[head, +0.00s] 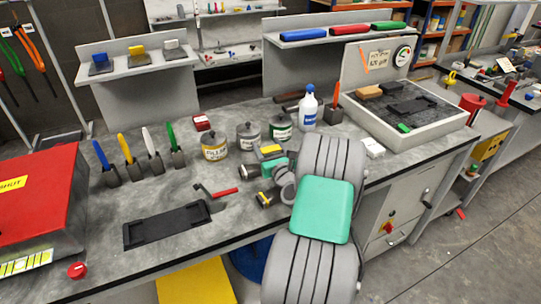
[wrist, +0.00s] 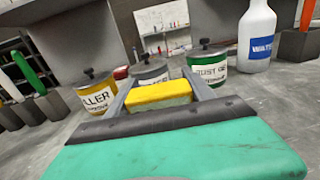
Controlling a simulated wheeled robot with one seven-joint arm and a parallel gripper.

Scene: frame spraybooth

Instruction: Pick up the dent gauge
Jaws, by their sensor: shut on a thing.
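My gripper (wrist: 160,88) is shut on a yellow block (wrist: 158,94), which I take to be the dent gauge, though no marking on it shows. In the head view the yellow block (head: 270,150) is between the fingers of my gripper (head: 270,153), in front of the labelled cans. Its underside is hidden, and I cannot tell its exact height over the bench. The green housing of my gripper covers the lower part of the wrist view.
A red-handled tool (head: 222,192) and a black tray (head: 166,226) lie at the front left of the bench. A red box (head: 40,205) stands at the far left.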

